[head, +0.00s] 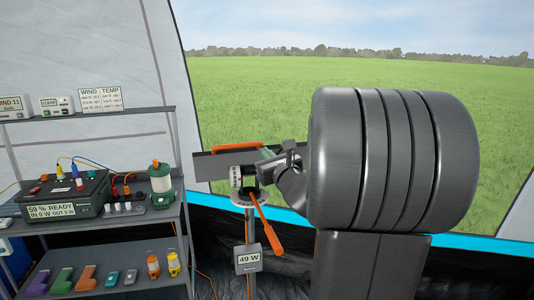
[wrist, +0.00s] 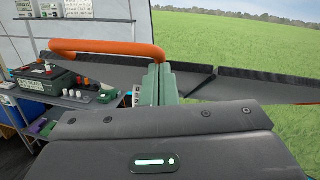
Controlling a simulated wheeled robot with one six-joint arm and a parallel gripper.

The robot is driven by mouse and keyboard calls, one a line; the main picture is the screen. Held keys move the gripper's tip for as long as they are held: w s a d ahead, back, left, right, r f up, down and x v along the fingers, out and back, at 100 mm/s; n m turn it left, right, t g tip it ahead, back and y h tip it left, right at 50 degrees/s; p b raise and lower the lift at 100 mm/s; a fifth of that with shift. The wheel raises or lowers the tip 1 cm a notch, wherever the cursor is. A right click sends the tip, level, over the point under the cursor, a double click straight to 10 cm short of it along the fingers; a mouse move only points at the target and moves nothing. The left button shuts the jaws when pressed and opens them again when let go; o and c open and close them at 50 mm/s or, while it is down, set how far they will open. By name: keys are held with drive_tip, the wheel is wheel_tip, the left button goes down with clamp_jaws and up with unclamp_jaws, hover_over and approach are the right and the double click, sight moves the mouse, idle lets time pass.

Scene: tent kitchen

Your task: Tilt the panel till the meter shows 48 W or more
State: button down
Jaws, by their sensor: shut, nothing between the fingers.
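The dark panel (head: 212,166) stands on a post, tilted nearly flat, with an orange handle bar (head: 237,146) along its edge. The panel (wrist: 245,90) and the handle (wrist: 105,46) also show in the wrist view. The meter (head: 248,258) on the post reads 49 W. An orange lever (head: 266,230) slants down from the round collar below the panel. My gripper (head: 268,154) is shut and empty beside the handle's right end. In the wrist view its green fingers (wrist: 155,84) are together by the handle; I cannot tell whether they touch it. My arm hides the panel's right part.
A grey shelf (head: 100,221) at left holds a power station (head: 55,200) reading 59 % READY, IN 0 W, OUT 5 W, a lantern (head: 160,178) and several small lamps and tools. Orange cable runs near the post. Open grass (head: 270,95) lies beyond the tent opening.

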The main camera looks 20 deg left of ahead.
drive_tip(key=shift+g+h, duration=0.6)
drive_tip(key=shift+g, duration=0.1)
drive_tip(key=w+a+r+p, duration=0.1)
drive_tip(key=w+r+p, duration=0.1)
drive_tip(key=p, duration=0.1)
drive_tip(key=w+a+r+p, duration=0.1)
drive_tip(key=r+p, duration=0.1)
drive_tip(key=p, duration=0.1)
drive_tip(key=w+a+r+p, duration=0.2)
drive_tip(key=p, duration=0.1)
drive_tip(key=shift+w+r+p, duration=0.3)
drive_tip(key=shift+r+p, duration=0.05)
drive_tip(key=shift+r, duration=0.05)
drive_tip(key=shift+d, duration=0.1)
